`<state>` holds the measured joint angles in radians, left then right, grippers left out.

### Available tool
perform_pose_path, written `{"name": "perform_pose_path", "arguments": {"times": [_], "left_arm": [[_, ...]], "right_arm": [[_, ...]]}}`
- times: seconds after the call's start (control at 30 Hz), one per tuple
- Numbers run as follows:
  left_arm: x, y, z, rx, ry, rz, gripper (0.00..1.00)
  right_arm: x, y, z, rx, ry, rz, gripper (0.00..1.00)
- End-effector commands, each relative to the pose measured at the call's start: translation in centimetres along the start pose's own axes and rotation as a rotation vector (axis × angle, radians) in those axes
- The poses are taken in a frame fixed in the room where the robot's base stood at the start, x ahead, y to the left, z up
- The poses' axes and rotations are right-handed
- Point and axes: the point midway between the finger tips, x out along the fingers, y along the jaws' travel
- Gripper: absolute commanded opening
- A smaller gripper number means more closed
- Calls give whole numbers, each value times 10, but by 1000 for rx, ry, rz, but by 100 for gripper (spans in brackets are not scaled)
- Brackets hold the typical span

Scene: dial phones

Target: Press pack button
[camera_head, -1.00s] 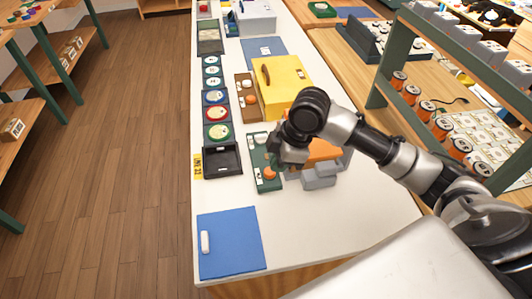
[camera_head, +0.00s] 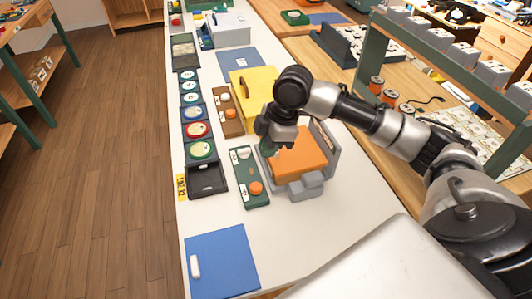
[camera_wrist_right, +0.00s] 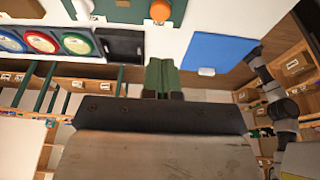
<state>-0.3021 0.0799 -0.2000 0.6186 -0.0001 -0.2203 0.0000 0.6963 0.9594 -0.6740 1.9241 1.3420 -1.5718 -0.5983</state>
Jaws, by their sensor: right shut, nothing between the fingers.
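A green panel (camera_head: 249,185) lies on the white counter in the head view. It bears an orange round button (camera_head: 256,188) at its near end and a white round piece (camera_head: 244,153) at its far end. In the right wrist view the orange button (camera_wrist_right: 160,11) shows at the top edge and the white piece (camera_wrist_right: 84,8) left of it. I cannot read which button is the pack button. My right gripper (camera_head: 268,150) is shut and empty, beside the panel's far end and near the orange-topped grey machine (camera_head: 300,155). Its green fingers (camera_wrist_right: 162,76) show together in the right wrist view. My left gripper is not in view.
A yellow box (camera_head: 258,88) stands beyond the panel, beside a brown button panel (camera_head: 226,112). A black tray (camera_head: 207,180) and a row of coloured dials (camera_head: 197,130) lie to the left. A blue mat (camera_head: 222,262) lies nearer, with bare counter to its right.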

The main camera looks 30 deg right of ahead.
Motion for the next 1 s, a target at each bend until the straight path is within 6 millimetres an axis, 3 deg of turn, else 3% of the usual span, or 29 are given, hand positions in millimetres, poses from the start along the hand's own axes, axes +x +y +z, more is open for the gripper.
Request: {"name": "perform_pose_path", "arguments": {"times": [0.3,0.5,0.7,1.0], "left_arm": [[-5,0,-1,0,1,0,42],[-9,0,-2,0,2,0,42],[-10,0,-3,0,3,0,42],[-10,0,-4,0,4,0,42]], "right_arm": [[69,-1,0,1,0,-5,0],[101,-1,6,1,-2,-3,0],[116,0,10,0,0,-1,0],[118,0,10,-1,0,0,0]]}}
